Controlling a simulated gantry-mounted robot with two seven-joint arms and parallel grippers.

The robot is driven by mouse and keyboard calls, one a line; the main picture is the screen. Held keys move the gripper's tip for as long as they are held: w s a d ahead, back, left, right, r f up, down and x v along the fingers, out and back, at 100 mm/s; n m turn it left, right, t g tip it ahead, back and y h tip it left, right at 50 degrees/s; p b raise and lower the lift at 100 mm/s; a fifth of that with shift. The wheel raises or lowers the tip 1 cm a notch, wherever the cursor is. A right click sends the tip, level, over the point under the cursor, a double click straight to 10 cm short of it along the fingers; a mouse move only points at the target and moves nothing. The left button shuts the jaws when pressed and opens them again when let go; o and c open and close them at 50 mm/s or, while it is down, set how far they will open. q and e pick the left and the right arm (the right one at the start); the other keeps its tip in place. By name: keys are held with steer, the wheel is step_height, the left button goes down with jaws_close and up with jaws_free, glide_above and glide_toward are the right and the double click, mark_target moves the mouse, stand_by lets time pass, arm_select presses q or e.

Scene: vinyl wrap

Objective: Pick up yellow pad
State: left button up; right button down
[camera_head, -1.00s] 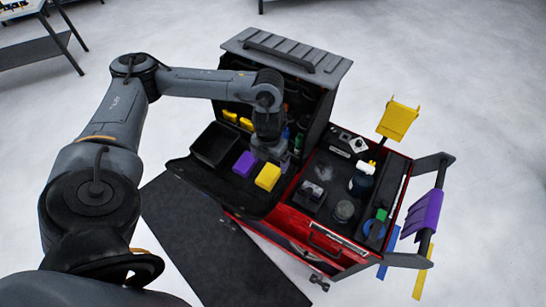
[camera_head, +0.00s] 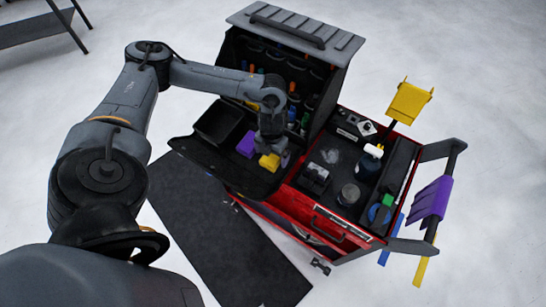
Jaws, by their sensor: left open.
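The yellow pad (camera_head: 269,162) is a small block on the black fold-down shelf (camera_head: 232,178) of the tool case, just right of a purple pad (camera_head: 246,145). My left gripper (camera_head: 274,155) hangs over the yellow pad from above and hides part of it. The gripper is open, and its fingers are at or just above the pad. I cannot tell whether they touch it. My right gripper is not in view.
A black bin (camera_head: 217,124) stands left of the pads. The open case (camera_head: 290,40) with bottles and tools rises behind. A red cart (camera_head: 330,225) carrying a spray bottle (camera_head: 369,160) is at right. A dark mat (camera_head: 225,240) lies in front.

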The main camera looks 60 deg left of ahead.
mark_target(275, 164)
arm_select(q)
steer(key=shift+f, duration=0.5)
steer(key=c, duration=1.1)
steer(key=shift+r, duration=0.15)
steer(key=shift+r, duration=0.55)
step_height(275, 164, up, 2)
steer(key=shift+r, duration=0.2)
steer(key=d+r, duration=0.1)
steer(key=d+r+p, duration=0.1)
steer(key=d, duration=0.1)
steer(key=shift+s+r, duration=0.15)
steer(key=shift+s+d+r+p, duration=0.2)
steer(key=shift+d+r+p, duration=0.65)
steer(key=shift+d, duration=0.55)
steer(key=shift+s+d+r+p, duration=0.25)
steer(key=shift+d+r+p, duration=0.5)
steer(key=shift+d, duration=0.7)
steer(key=shift+s+d+r+p, duration=0.2)
steer(key=shift+d+r+p, duration=0.65)
steer(key=shift+d, duration=0.55)
